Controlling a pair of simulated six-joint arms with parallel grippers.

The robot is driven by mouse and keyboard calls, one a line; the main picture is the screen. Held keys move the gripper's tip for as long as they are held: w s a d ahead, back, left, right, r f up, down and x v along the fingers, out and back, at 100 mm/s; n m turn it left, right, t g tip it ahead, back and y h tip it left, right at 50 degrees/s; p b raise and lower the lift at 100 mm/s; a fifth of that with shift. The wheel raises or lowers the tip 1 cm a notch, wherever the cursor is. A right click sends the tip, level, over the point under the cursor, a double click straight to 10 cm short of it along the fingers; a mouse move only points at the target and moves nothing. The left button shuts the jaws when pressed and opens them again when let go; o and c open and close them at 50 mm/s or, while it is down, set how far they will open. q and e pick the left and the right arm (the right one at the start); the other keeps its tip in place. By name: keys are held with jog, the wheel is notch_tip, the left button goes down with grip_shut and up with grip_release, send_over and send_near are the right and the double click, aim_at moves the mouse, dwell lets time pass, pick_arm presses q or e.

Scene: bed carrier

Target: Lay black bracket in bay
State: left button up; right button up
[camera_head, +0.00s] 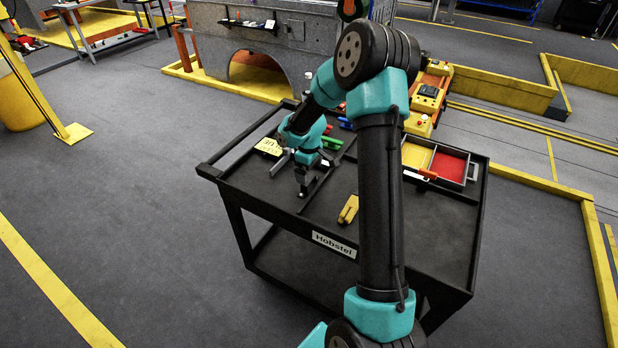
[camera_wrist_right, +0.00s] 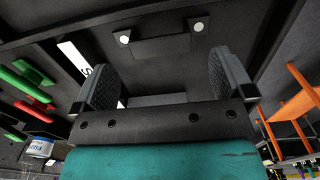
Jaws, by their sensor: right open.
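My right gripper (camera_head: 303,163) is low over the left part of the black cart top (camera_head: 425,235). Its two grey fingers are spread apart in the right wrist view (camera_wrist_right: 168,75). A dark piece (camera_head: 302,181), which looks like the black bracket, shows just below the fingers in the head view. In the wrist view a dark plate with two pale round spots (camera_wrist_right: 160,44) lies ahead of the fingertips, and a gap seems to separate them. A tray with a yellow bay (camera_head: 416,155) and a red bay (camera_head: 448,167) is at the cart's back right. My left gripper is not in view.
A yellow card (camera_head: 268,147) lies left of the gripper. Green pieces (camera_head: 332,142) lie behind it, and a yellow bracket (camera_head: 348,211) lies near the front edge. My right arm hides part of the cart top. The front right is clear.

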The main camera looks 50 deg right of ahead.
aim_at(309, 179)
notch_tip(309, 179, up, 7)
dwell(0.3)
jog(key=shift+f, duration=0.1)
